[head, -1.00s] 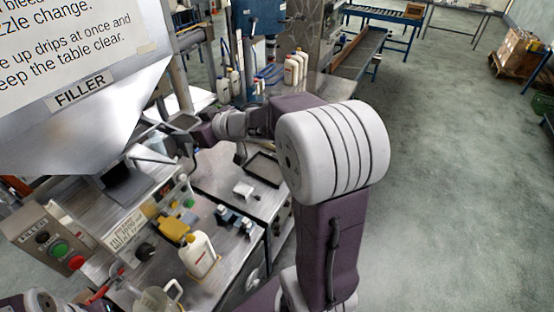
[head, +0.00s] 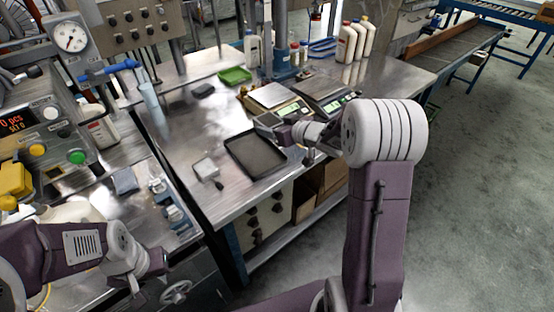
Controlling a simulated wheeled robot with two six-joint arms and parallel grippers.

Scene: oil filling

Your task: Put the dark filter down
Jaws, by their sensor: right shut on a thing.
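My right gripper (head: 273,125) is over the steel bench, just beyond the far right edge of the black tray (head: 239,152). It is shut on a small dark squarish piece, which I take to be the dark filter (head: 264,119). The piece is small in view and partly hidden by the gripper, and I cannot tell whether it touches the bench. My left gripper (head: 136,287) is low at the left, pointing down in front of the near bench. Its fingers are too small and dark to tell open from shut.
Two scales (head: 326,96) stand behind my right gripper, with a green tray (head: 235,75) and white bottles (head: 346,42) further back. The bench (head: 190,125) left of that tray is mostly clear.

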